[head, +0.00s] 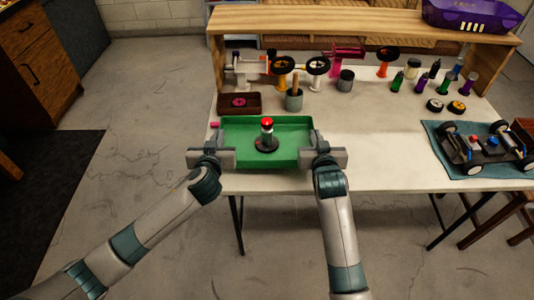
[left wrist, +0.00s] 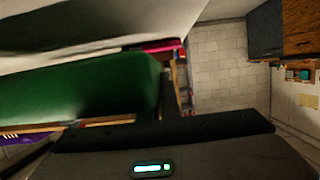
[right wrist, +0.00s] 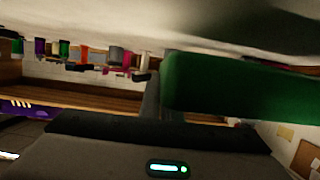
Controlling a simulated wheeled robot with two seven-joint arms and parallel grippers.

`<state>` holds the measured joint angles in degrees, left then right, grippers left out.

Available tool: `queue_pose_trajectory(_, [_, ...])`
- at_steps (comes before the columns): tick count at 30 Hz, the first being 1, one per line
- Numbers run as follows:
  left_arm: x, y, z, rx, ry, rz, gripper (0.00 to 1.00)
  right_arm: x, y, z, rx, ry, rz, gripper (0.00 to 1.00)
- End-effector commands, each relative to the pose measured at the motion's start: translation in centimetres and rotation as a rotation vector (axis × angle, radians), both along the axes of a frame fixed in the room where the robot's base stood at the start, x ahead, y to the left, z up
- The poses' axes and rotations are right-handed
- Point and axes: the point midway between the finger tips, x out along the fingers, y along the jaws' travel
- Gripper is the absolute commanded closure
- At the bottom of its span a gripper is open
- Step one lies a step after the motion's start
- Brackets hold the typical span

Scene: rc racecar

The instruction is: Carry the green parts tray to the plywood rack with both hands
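The green parts tray (head: 297,160) is at the near left part of the white table. It is level, and I cannot tell whether it touches the tabletop. A red-topped bottle (head: 267,128) stands in it beside or on a dark disc. My left gripper (head: 213,150) is at the tray's left end, shut on the end wall. My right gripper (head: 318,148) is shut on the right end wall. In each wrist view one finger shows beside the tray; the other is hidden. The plywood rack (head: 330,20) spans the back of the table.
A brown box (head: 223,103), a grey cup (head: 294,102) and parts stands are close behind the tray. Several bottles (head: 411,69) stand at the back right. A car chassis (head: 498,151) lies on a blue mat at right. A purple basket (head: 470,15) sits on the rack's right end.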

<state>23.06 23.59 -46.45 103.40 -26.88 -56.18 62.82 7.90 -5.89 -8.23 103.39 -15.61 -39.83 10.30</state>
Motion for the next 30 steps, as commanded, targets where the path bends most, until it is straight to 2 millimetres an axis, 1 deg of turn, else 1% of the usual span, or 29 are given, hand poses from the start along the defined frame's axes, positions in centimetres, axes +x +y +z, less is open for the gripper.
queue_pose_trajectory(1, [-0.1, -0.1, -0.1, 0.0, 0.002, -0.002, 1.0, 0.1, -0.3, 0.2, -0.002, -0.004, -0.004, 1.0])
queue_pose_trajectory(17, [-0.4, -0.1, 0.1, 0.0, 0.002, -0.003, 1.0, -0.1, -0.3, 0.4, -0.001, -0.005, -0.005, 1.0])
queue_pose_trajectory(23, [-1.3, -0.1, 0.8, -0.001, 0.002, -0.003, 1.0, -1.0, -0.3, 1.1, -0.001, -0.005, -0.005, 1.0])
queue_pose_trajectory(30, [-3.3, -0.1, 2.3, -0.002, 0.002, -0.004, 1.0, -3.0, -0.3, 2.6, -0.002, -0.006, -0.006, 1.0])
